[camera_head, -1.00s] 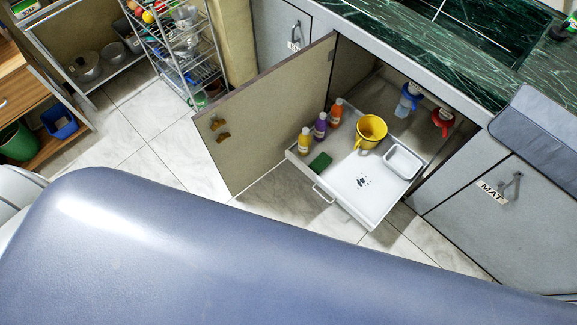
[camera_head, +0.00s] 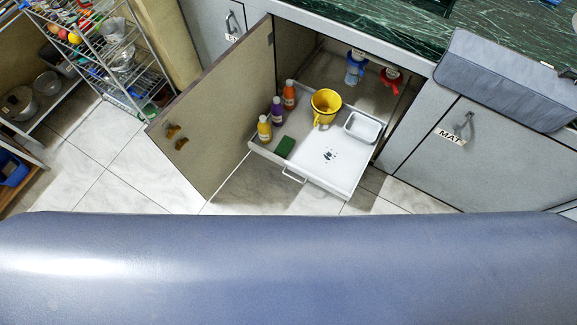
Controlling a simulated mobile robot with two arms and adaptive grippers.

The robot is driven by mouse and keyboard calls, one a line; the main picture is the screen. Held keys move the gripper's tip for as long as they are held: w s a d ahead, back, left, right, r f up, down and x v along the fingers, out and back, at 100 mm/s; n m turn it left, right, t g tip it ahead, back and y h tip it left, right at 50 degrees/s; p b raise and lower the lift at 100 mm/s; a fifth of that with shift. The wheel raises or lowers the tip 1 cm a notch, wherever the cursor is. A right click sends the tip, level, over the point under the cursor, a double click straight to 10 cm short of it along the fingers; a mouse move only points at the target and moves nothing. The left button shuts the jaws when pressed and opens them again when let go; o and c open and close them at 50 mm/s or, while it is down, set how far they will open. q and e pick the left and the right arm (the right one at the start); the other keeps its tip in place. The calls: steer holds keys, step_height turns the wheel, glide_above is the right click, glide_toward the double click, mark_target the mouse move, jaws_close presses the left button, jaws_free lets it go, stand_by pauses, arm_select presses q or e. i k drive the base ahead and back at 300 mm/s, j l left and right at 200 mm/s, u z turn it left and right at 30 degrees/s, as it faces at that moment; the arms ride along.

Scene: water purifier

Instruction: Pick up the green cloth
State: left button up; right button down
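A small dark green cloth (camera_head: 284,147) lies flat at the front left of a white pull-out drawer (camera_head: 318,179), under the counter. It sits in front of several bottles, close to the yellow one. Neither of my grippers shows in the head view. A large blue-grey rounded surface of my own body fills the bottom of the view, and the floor behind it is hidden.
The drawer also holds yellow (camera_head: 264,129), purple (camera_head: 277,110) and orange (camera_head: 289,95) bottles, a yellow mug (camera_head: 325,105) and a white container (camera_head: 362,127). An open cabinet door (camera_head: 215,115) stands to its left. A wire rack (camera_head: 115,55) stands further left. Tiled floor (camera_head: 130,175) is clear.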

mark_target(286, 144)
steer(key=k+j, duration=0.2)
steer(key=k, duration=0.3)
steer(key=k+j, duration=0.15)
steer(key=k, duration=0.3)
